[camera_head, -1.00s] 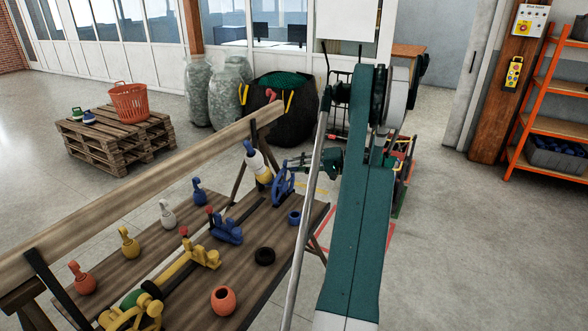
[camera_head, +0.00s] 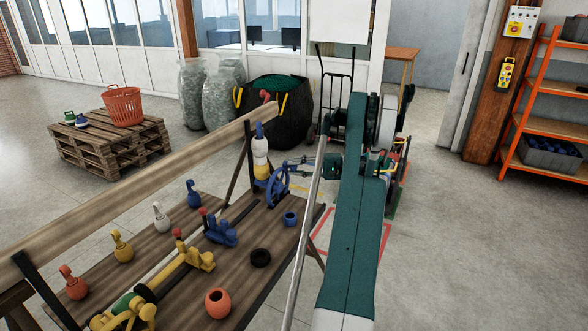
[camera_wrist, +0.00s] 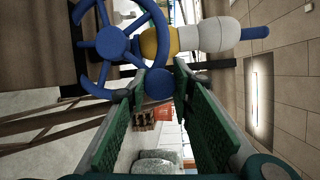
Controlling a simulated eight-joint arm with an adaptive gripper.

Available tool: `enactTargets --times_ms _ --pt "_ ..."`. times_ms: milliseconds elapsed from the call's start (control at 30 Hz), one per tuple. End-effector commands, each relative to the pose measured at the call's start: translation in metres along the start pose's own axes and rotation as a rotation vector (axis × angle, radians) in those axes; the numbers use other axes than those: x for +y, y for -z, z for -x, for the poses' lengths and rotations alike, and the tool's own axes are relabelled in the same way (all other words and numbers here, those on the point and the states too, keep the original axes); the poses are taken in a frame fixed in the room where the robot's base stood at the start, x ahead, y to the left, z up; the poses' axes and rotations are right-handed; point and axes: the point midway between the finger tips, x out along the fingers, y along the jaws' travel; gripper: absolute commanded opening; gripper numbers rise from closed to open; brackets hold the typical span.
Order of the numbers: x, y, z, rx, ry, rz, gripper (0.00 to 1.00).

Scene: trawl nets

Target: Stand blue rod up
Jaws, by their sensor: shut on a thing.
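The blue rod (camera_head: 259,130) stands upright, or nearly so, at the far end of the bench, carrying a white float and a yellow float. In the wrist view the blue rod (camera_wrist: 255,33) points right, with its floats along it. A blue handwheel (camera_head: 277,185) is beside its base and also shows in the wrist view (camera_wrist: 111,42). My gripper (camera_head: 292,171) reaches the wheel from the right. In the wrist view my gripper (camera_wrist: 159,90) is shut on the wheel's round blue knob (camera_wrist: 158,82). The rod's lower end is partly hidden.
A long wooden beam (camera_head: 150,190) runs along the bench (camera_head: 190,240). Several coloured floats stand on the bench's left. A yellow clamp (camera_head: 200,256), blue clamp (camera_head: 220,231), black ring (camera_head: 260,257), orange pot (camera_head: 218,302) and blue ring (camera_head: 290,218) are nearer.

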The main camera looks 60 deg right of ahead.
Motion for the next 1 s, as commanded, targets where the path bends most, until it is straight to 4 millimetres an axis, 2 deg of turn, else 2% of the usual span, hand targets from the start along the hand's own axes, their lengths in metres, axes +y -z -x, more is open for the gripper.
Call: enactTargets --times_ms 667,700,767,800,1000 --pt "0.0063 0.0025 0.0016 -0.007 0.012 -0.043 0.02" --pt "0.0064 0.0026 0.0016 -0.007 0.012 -0.043 0.28" --pt "0.0062 0.0027 0.0015 -0.007 0.012 -0.043 0.36" --pt "0.0059 0.0027 0.0014 -0.006 0.013 -0.043 0.39" --pt "0.0044 0.0029 0.0011 -0.006 0.014 -0.042 0.39"
